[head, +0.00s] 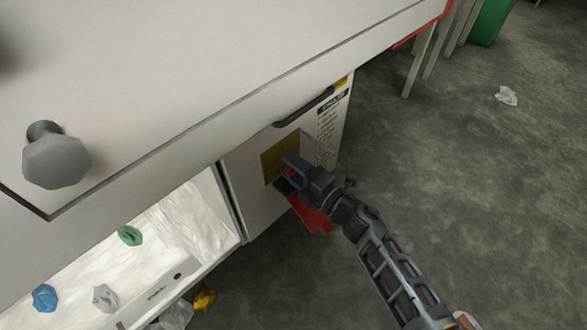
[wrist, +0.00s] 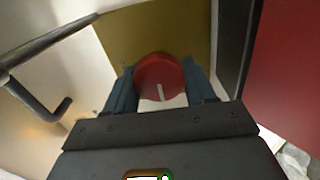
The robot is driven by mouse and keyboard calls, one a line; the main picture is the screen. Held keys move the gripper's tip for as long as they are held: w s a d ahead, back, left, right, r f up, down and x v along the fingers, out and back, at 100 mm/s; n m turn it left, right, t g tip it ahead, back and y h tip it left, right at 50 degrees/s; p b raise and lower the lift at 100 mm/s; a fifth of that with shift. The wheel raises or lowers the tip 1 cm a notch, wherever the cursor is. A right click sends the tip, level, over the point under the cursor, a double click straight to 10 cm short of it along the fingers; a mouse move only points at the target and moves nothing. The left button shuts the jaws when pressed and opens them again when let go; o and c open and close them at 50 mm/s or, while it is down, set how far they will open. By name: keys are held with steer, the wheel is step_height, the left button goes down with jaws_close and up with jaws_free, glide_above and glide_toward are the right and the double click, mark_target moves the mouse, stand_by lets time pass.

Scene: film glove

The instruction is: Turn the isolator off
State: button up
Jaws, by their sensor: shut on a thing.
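The isolator is a round red knob (wrist: 158,72) with a white line, on a yellow plate (wrist: 135,35) on the cabinet front. In the wrist view the line points almost straight toward the gripper's base. My gripper (wrist: 160,88) has one finger on each side of the knob and is shut on it. In the head view my gripper (head: 290,172) is at the yellow plate (head: 268,165), low on the white cabinet, and mostly hides the knob.
A dark bar handle (head: 303,107) sits above the plate and also shows at the left in the wrist view (wrist: 45,45). A red panel (head: 312,215) hangs just below my gripper. A lit open compartment (head: 205,200) lies to the left. The floor at right is mostly clear.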

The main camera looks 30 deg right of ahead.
steer(key=shift+n, duration=0.3)
steer(key=o, duration=1)
steer(key=shift+p+v, duration=1)
steer(key=shift+v, duration=2.95)
